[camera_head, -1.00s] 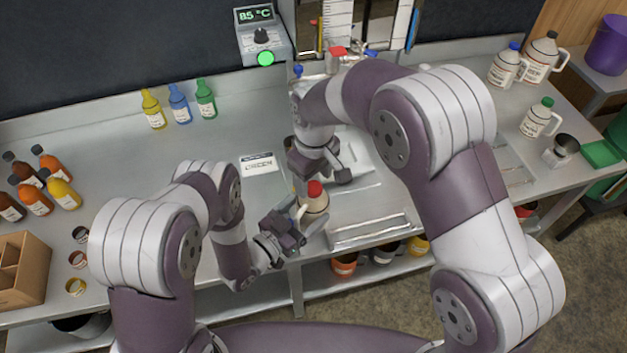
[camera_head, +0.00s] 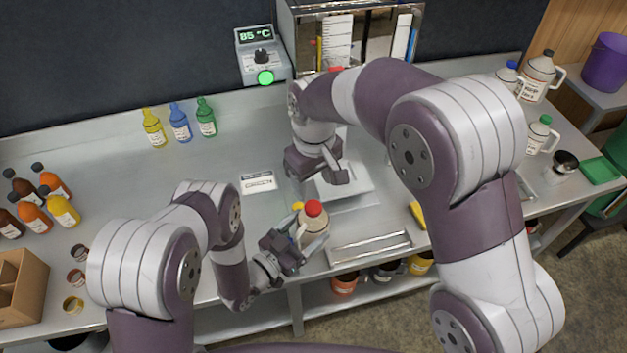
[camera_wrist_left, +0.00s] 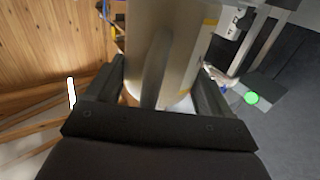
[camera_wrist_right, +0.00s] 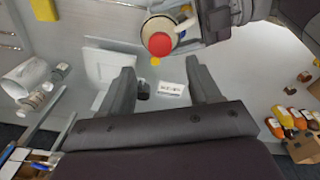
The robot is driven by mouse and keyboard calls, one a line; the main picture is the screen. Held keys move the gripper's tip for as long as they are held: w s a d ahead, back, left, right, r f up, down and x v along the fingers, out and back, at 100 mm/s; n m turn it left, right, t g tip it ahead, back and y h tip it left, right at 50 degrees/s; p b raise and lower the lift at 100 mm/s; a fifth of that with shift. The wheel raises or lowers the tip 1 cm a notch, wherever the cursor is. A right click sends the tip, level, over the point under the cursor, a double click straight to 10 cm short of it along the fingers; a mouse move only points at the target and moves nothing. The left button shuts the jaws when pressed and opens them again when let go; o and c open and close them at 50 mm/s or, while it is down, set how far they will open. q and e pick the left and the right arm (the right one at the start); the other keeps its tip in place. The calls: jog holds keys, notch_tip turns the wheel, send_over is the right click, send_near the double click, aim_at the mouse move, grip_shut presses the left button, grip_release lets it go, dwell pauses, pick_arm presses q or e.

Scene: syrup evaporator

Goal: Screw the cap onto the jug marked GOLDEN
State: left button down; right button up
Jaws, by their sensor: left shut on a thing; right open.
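A pale jug (camera_head: 311,232) with a handle and a red cap (camera_head: 314,208) on its mouth is held over the bench near its front edge. My left gripper (camera_head: 297,246) is shut on the jug; the left wrist view shows its fingers around the jug's body and handle (camera_wrist_left: 155,65). I cannot read the jug's label or tell how tight the cap is. My right gripper (camera_head: 320,172) is open and empty, up and back from the cap. In the right wrist view, the red cap (camera_wrist_right: 159,44) shows beyond the open fingers (camera_wrist_right: 160,78).
Bottles (camera_head: 180,124) stand at the back left. Capped jugs (camera_head: 541,134) stand at the right.

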aim_at(313, 206)
jog(key=shift+w+f, duration=0.2)
jog(key=shift+f, duration=3.8)
jog(key=c, duration=1.1)
jog(key=o, duration=1.2)
notch_tip(313, 206, up, 8)
jog(key=shift+s+f, duration=0.15)
jog(key=shift+f, duration=0.1)
